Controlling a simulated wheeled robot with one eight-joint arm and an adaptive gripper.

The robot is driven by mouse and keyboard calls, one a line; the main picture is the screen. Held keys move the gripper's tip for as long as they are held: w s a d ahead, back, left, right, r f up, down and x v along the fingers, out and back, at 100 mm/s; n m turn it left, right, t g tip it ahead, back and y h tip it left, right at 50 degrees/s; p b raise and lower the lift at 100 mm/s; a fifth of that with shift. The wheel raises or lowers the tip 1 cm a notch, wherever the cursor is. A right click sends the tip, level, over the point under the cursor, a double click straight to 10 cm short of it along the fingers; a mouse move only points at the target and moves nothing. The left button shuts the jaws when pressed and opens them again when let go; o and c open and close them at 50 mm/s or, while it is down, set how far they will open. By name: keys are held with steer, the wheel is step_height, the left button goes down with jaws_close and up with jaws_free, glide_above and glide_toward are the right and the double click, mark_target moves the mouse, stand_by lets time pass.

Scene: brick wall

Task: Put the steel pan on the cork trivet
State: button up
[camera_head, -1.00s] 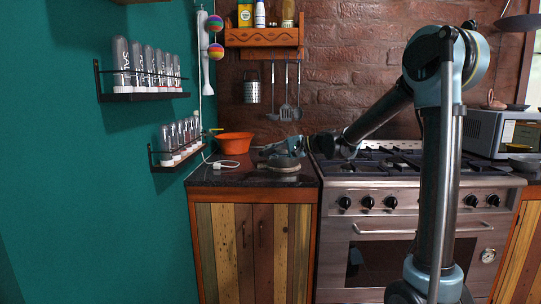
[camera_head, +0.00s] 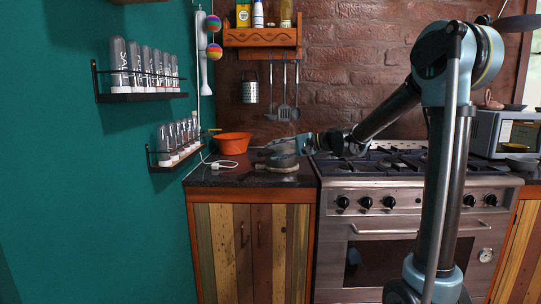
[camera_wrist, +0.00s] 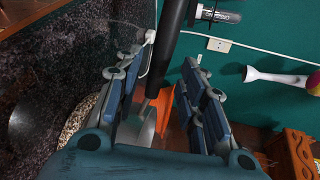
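The steel pan (camera_head: 283,161) sits low over the counter beside the stove, mostly covered by my gripper in the head view. In the wrist view its dark handle (camera_wrist: 168,50) runs down between my fingers to a steel bracket (camera_wrist: 145,112). My gripper (camera_wrist: 165,65) is open around the handle, with gaps on both sides. The speckled tan cork trivet (camera_wrist: 78,116) shows partly beside the left finger, at the pan's level or below. My gripper hides most of the pan and trivet, so how fully they overlap is unclear.
An orange bowl (camera_head: 234,143) stands behind on the dark counter (camera_head: 230,177), near a white cable and socket. The stove (camera_head: 400,170) is to the right. Bottle shelves (camera_head: 140,97) hang on the green wall at left. Utensils (camera_head: 284,95) hang above.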

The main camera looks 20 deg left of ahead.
steer(key=v, duration=0.8)
steer(key=s+d+f+h, duration=0.5)
steer(key=s+d+f, duration=0.4)
steer(key=d, duration=0.3)
steer(key=s+d+f+n+t+h, duration=0.1)
steer(key=s+d+f+h, duration=0.4)
steer(key=s+d+f, duration=0.4)
steer(key=s+d+f+n+h, duration=0.1)
steer(key=s+d+f+h, duration=0.4)
steer(key=s+d+f, duration=0.5)
steer(key=s+d, duration=0.3)
steer(key=d, duration=0.2)
